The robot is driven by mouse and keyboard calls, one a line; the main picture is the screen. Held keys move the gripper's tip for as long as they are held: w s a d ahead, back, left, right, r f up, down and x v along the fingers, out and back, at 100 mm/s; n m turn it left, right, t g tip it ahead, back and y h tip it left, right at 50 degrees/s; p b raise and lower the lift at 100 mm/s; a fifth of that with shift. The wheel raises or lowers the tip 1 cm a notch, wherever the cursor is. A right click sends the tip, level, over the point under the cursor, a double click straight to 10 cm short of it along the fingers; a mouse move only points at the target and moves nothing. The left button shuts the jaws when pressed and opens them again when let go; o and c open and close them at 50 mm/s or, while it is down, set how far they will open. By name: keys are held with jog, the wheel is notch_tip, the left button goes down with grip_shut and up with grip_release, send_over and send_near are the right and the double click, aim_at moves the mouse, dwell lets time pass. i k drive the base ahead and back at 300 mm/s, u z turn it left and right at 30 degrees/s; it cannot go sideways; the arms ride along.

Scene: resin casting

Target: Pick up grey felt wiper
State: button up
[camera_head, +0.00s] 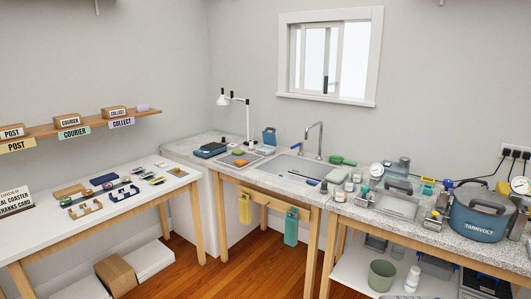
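I cannot make out a grey felt wiper with certainty; the small items on the counters are too small to tell apart. A pale greyish-green block (337,175) lies on the speckled counter right of the sink (297,168), but I cannot tell what it is. A small blue item (313,182) lies at the sink's front right edge. A tray (225,165) left of the sink holds an orange piece (240,162) and a green piece (238,152). My gripper is not in view.
A white table (75,236) at left holds small boxes and coasters. A blue pot (478,215), gauges and jars crowd the right counter (415,228). Yellow (245,207) and green (291,226) cloths hang at the sink counter's front. Wooden floor (235,272) lies open between the furniture.

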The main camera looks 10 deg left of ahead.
aim_at(324, 190)
jog(key=z, duration=0.2)
jog(key=i, duration=2.1)
jog(key=u, duration=1.2)
jog(key=i, duration=1)
jog(key=u, duration=0.7)
